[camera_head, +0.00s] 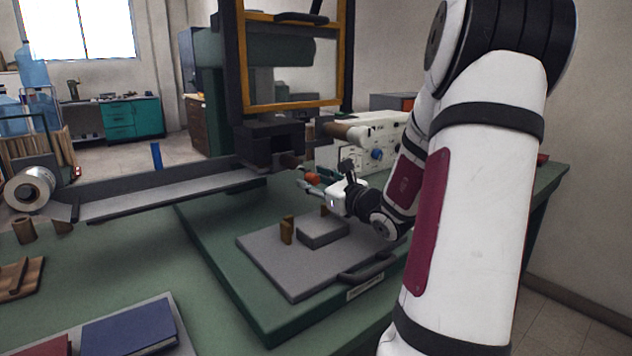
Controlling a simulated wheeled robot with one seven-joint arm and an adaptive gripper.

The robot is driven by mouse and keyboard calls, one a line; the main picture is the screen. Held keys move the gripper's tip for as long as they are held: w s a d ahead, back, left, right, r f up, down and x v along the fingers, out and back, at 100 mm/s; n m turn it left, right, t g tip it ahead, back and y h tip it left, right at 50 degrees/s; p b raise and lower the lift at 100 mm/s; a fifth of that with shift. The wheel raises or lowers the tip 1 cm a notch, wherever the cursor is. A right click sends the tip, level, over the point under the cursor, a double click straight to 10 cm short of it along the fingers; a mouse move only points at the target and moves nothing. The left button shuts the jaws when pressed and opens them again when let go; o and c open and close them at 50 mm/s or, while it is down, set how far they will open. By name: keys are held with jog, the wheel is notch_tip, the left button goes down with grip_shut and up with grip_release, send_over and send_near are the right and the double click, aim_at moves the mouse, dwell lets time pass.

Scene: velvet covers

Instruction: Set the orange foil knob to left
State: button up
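A small orange knob (312,178) shows in the head view, low at the front left of the cream control box (350,152). My gripper (318,183) comes in from the right on my white arm, with its fingers pointing left toward the box. The fingers are very close to the orange knob in the picture. It is too small to tell whether they touch it or how wide they are apart. The knob's pointer and setting cannot be read.
A blue knob (376,154) sits on the box front. A grey plate (275,268) with a block (322,232) and brown posts lies below my gripper. The dark press frame (240,75) rises behind. A long metal tray (160,193) extends left. Books (130,328) lie front left.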

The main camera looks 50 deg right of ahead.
jog(key=v, duration=1.2)
jog(key=shift+r, duration=0.1)
jog(key=r+p, duration=0.1)
jog(key=p, duration=0.2)
jog(key=w+d+r+m+y+p, duration=0.1)
jog(key=p, duration=0.2)
jog(key=shift+d+m+g, duration=0.3)
jog(key=w+m+y+p, duration=0.1)
jog(key=w+m+p, duration=0.1)
jog(key=w+p, duration=0.2)
jog(key=w+d+f+m+g+y+p, duration=0.1)
jog(key=w+m+p, duration=0.1)
jog(key=p, duration=0.8)
jog(key=w+f+m+g+y+p, duration=0.1)
jog(key=w+m+p, duration=0.1)
jog(key=w+p, duration=0.3)
jog(key=shift+w+d+y+p, duration=0.2)
jog(key=shift+w+y+p, duration=0.2)
jog(key=shift+p, duration=0.95)
